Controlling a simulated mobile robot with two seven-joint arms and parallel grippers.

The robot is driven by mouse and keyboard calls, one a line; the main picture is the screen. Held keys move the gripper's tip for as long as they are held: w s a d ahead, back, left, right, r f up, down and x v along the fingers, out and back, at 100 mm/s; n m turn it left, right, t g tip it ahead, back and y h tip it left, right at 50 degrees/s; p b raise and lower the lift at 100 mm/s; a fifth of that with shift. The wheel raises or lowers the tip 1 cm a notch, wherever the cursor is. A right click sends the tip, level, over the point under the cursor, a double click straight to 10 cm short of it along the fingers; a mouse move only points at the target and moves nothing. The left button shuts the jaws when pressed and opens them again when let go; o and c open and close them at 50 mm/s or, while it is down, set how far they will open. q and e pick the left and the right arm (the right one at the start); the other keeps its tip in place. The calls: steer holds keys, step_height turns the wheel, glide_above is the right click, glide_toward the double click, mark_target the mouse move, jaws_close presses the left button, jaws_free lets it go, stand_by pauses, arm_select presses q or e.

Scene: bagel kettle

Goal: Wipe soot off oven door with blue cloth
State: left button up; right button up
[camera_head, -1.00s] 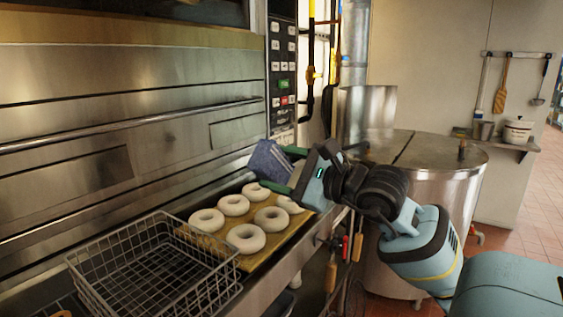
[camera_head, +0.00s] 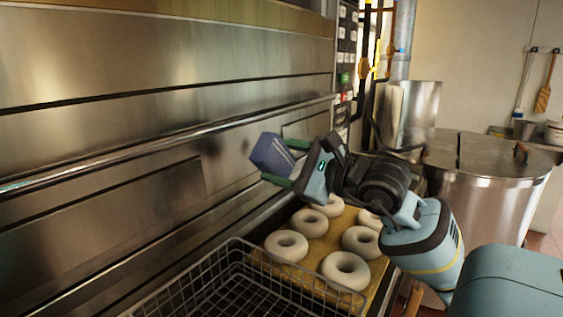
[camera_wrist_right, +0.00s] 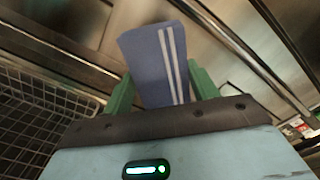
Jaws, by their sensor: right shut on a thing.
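The blue cloth (camera_head: 270,154), with white stripes in the right wrist view (camera_wrist_right: 158,62), is folded and held in my right gripper (camera_head: 284,168). The gripper's green fingers are shut on it, and they also show in the right wrist view (camera_wrist_right: 163,92). The cloth is close in front of the steel oven door (camera_head: 90,215), below its long bar handle. I cannot tell whether it touches the door. A faint dark smudge (camera_head: 212,148) shows on the door to the left of the cloth. My left gripper is not in view.
A board (camera_head: 318,256) with several pale bagels lies below my right gripper. A wire basket (camera_head: 237,250) stands to its left. A large steel kettle (camera_head: 485,195) is at the right. A control panel (camera_head: 346,60) and pipes are beside the oven.

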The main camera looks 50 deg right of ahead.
mark_target(237, 149)
steer(key=shift+w, duration=0.35)
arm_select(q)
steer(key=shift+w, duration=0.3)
arm_select(e)
steer(key=shift+r, duration=0.1)
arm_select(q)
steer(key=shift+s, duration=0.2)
arm_select(e)
steer(key=shift+s, duration=0.1)
steer(key=shift+w+r, duration=0.1)
steer(key=shift+w, duration=0.15)
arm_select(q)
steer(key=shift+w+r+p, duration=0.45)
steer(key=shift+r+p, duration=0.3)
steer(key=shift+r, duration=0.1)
arm_select(e)
steer(key=w, duration=0.5)
steer(key=shift+w+a, duration=0.2)
steer(key=shift+a, duration=0.05)
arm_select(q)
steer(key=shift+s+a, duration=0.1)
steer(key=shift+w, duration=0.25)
arm_select(e)
steer(key=shift+w+a, duration=0.1)
steer(key=shift+w, duration=0.8)
